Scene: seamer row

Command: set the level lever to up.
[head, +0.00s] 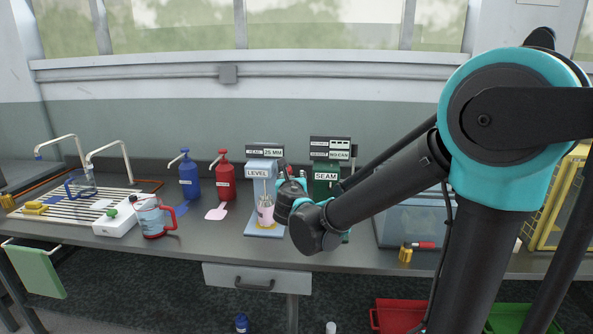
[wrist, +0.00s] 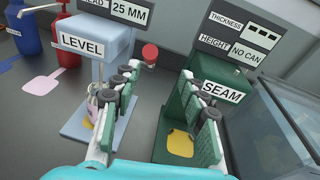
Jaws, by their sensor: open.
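The light-blue LEVEL machine (head: 262,169) stands on the bench left of the green SEAM machine, and also shows in the wrist view (wrist: 98,38). A red round knob (wrist: 150,52), seemingly the level lever's end, is at the LEVEL machine's right side. Its shaft is mostly hidden, so I cannot tell its setting. My gripper (wrist: 159,74) is open and empty, with its fingers on either side of the knob in the picture; contact does not show. In the head view my gripper (head: 287,192) is in front of the gap between the two machines.
The SEAM machine (head: 326,180) is close on the right. A pink-white cup (head: 265,211) stands on the LEVEL machine's base. The LEVEL display (wrist: 120,10) reads 25 MM. Red (head: 224,175) and blue (head: 189,176) pump bottles stand left. A clear box (wrist: 285,125) is right.

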